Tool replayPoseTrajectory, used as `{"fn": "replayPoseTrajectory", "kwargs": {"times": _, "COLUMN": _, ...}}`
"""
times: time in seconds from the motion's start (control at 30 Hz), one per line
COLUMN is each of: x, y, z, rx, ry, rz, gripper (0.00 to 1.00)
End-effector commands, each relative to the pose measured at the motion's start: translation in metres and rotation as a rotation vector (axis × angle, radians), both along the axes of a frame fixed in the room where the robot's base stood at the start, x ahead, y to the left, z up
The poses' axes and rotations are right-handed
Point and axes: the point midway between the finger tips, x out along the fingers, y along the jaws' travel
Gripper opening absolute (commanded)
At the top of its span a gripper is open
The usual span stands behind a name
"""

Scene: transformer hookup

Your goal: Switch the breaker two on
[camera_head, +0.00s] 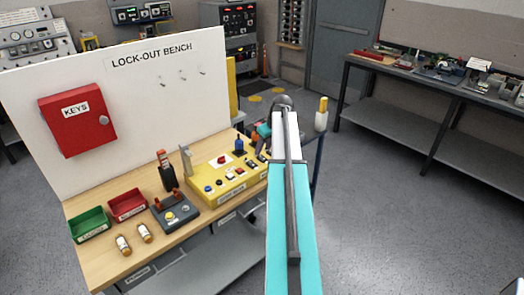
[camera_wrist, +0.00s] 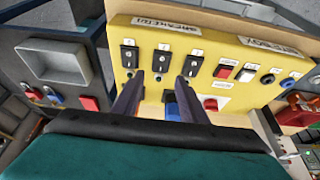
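A yellow panel (camera_wrist: 210,45) fills the upper middle of the wrist view. It has a row of black switches: one on the left (camera_wrist: 130,54), a middle one (camera_wrist: 162,60) and one on the right (camera_wrist: 192,65). Small tags sit by them, too blurred to read, so I cannot tell on or off. My gripper (camera_wrist: 159,77) has two dark fingers apart with nothing held between them. The tips appear close to the middle switch, one to each side; contact cannot be told.
In the wrist view, red and white rocker switches (camera_wrist: 246,74) lie right of the black ones, and a grey box (camera_wrist: 55,62) stands left. The head view shows the lock-out bench (camera_head: 105,262) with a yellow console (camera_head: 228,185) and a red key box (camera_head: 77,119).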

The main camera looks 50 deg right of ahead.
Motion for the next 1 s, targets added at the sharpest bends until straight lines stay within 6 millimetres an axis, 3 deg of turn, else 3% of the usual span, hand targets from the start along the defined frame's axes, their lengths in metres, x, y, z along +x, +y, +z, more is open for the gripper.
{"fn": "replayPoseTrajectory", "kwargs": {"times": 0.4, "x": 0.014, "y": -0.001, "z": -0.034, "rx": 0.001, "ry": 0.001, "rz": 0.001, "gripper": 0.39}}
{"fn": "replayPoseTrajectory", "kwargs": {"times": 0.8, "x": 0.016, "y": 0.000, "z": -0.038, "rx": 0.001, "ry": 0.000, "rz": 0.001, "gripper": 0.39}}
{"fn": "replayPoseTrajectory", "kwargs": {"times": 1.0, "x": 0.016, "y": 0.000, "z": -0.038, "rx": 0.000, "ry": 0.000, "rz": 0.002, "gripper": 0.07}}
